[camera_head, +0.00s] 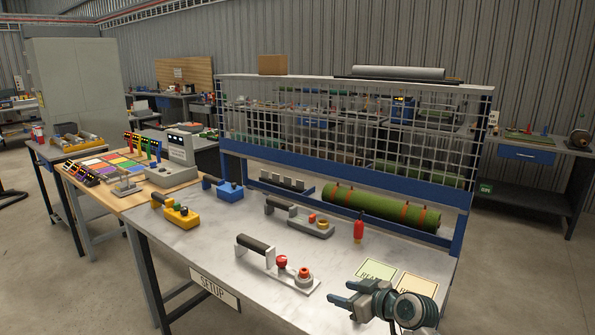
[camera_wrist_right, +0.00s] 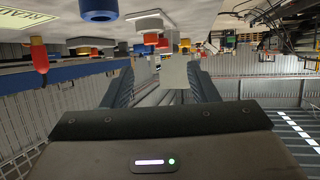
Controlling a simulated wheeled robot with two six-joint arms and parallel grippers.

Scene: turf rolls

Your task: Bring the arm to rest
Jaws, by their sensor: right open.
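My right gripper (camera_head: 352,300) is above the front right corner of the setup table (camera_head: 215,240). Its jaws point left and are open, with nothing between them. In the right wrist view, its two dark fingers (camera_wrist_right: 155,88) stand apart, and the picture is upside down. My left gripper is not in view. A green turf roll (camera_head: 400,210) with brown straps lies at the back right of the table, apart from my gripper.
Handled fixtures with red knobs (camera_head: 280,262) stand mid-table, left of my gripper. A red bottle-like item (camera_head: 359,228) stands behind it. Two label cards (camera_head: 416,288) lie beside it. A wire mesh rack (camera_head: 340,130) rises at the table's back. Floor at right is clear.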

